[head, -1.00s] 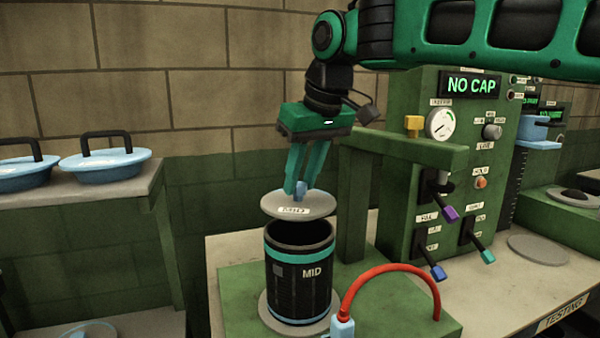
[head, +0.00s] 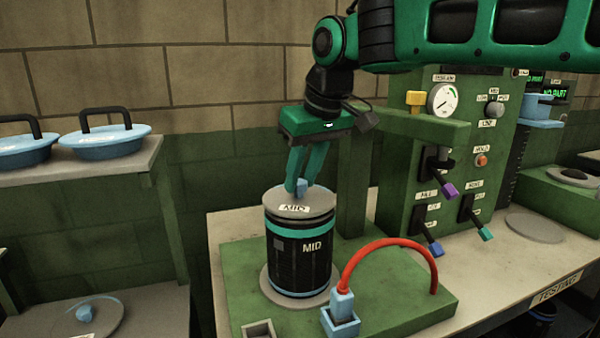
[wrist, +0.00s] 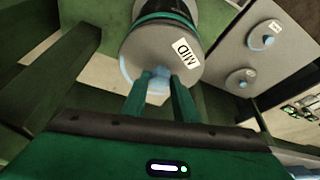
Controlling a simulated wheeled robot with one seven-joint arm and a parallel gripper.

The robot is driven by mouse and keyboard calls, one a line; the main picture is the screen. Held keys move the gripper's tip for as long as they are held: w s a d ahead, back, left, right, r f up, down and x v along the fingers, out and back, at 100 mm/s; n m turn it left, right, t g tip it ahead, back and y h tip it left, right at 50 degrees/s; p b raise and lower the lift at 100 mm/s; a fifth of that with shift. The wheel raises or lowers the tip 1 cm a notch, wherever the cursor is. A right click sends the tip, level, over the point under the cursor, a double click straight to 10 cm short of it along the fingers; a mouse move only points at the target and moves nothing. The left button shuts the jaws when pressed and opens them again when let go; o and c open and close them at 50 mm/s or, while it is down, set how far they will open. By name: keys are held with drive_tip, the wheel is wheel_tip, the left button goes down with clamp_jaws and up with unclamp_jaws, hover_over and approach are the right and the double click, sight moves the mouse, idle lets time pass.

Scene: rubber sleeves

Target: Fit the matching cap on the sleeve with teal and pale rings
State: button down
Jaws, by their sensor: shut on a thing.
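The black sleeve (head: 300,262) stands upright on a round grey pad on the green test base. It has a teal ring near its top, a pale band near its foot and a MID label. A grey cap (head: 296,203), also labelled MID, lies on the sleeve's top and covers its mouth; I cannot tell if it is fully seated. My gripper (head: 300,190) is shut on the cap's small blue knob from above. In the wrist view the cap (wrist: 150,55) and knob (wrist: 158,82) show between my fingers.
A green press frame (head: 357,190) stands close behind the sleeve, beside the control panel (head: 435,190) with its levers. A red hose (head: 390,243) arches in front right to a blue socket.

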idle(0.3)
drive_tip(key=c, duration=1.3)
unclamp_jaws()
drive_tip(key=shift+c, duration=0.2)
drive_tip(key=v, duration=1)
drive_tip(key=s+d+f+m, duration=0.2)
drive_tip(key=d+f, duration=0.6)
drive_tip(key=f, duration=0.1)
drive_tip(key=s+d+f+m+h, duration=0.1)
drive_tip(key=s+d+f+m, duration=0.1)
drive_tip(key=d+f, duration=0.5)
drive_tip(key=s+d+f+m+h, duration=0.1)
drive_tip(key=s+d+f, duration=0.3)
drive_tip(key=d+f, duration=0.4)
drive_tip(key=shift+d+f+m+t, duration=0.15)
drive_tip(key=shift+f+m, duration=0.2)
drive_tip(key=shift+f, duration=0.9)
drive_tip(key=shift+d+f+m+t, duration=0.15)
drive_tip(key=shift+f+m, duration=0.2)
drive_tip(key=shift+f, duration=0.9)
drive_tip(key=s+d+f+m+g, duration=0.1)
drive_tip(key=s+d+m+g, duration=0.1)
drive_tip(key=s+d, duration=0.3)
drive_tip(key=s+d+m+g, duration=0.2)
drive_tip(key=s+d+m, duration=0.2)
drive_tip(key=s, duration=0.7)
drive_tip(key=shift+s+d+f+g, duration=0.3)
drive_tip(key=shift+s+d+f, duration=0.1)
drive_tip(key=shift+d, duration=0.8)
